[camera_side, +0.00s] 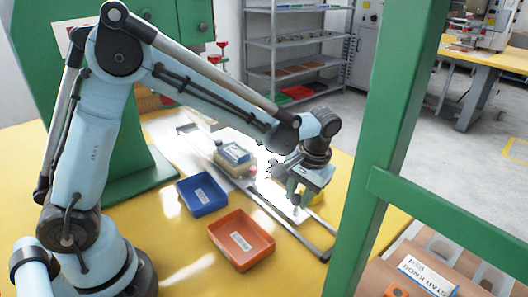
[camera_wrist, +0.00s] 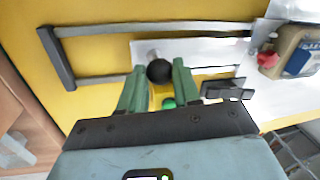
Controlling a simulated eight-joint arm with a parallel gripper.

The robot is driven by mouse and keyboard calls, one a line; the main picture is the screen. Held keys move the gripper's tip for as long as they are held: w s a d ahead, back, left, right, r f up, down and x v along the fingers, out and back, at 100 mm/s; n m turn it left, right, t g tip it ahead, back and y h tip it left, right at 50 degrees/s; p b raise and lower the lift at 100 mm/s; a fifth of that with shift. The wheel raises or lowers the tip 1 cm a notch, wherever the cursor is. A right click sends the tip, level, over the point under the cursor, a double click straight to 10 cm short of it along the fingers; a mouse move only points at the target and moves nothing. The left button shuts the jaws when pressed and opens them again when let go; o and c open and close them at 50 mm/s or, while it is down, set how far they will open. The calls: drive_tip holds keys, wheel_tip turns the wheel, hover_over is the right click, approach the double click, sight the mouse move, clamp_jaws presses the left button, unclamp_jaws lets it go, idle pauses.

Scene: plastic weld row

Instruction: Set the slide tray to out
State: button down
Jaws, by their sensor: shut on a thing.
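The slide tray is a pale metal plate (camera_wrist: 210,48) between two rails (camera_wrist: 100,80), with a dark end bar (camera_wrist: 57,57) at the left in the wrist view. A black ball knob (camera_wrist: 159,71) sits at the plate's near left part. My gripper (camera_wrist: 158,82) is shut on this knob, one green finger on each side. In the side view my gripper (camera_side: 297,205) is low over the rails, and it hides the knob. A beige block with a blue label (camera_side: 235,154) stands on the slide behind my gripper.
A blue bin (camera_side: 190,205) and an orange bin (camera_side: 240,264) stand on the yellow table left of the rails. A green post (camera_side: 385,130) rises in the right foreground. A red part (camera_wrist: 268,58) shows beside the beige block. A green round thing (camera_wrist: 168,103) is partly hidden between my fingers.

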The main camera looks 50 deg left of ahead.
drive_tip(key=d, duration=0.8)
drive_tip(key=shift+d, duration=0.4)
drive_tip(key=shift+d, duration=0.1)
drive_tip(key=c, duration=0.8)
unclamp_jaws()
drive_tip(key=shift+r, duration=0.1)
drive_tip(key=shift+r, duration=0.25)
wheel_tip(320, 180, up, 11)
drive_tip(key=d, duration=0.2)
drive_tip(key=shift+w, duration=0.25)
drive_tip(key=shift+r, duration=0.1)
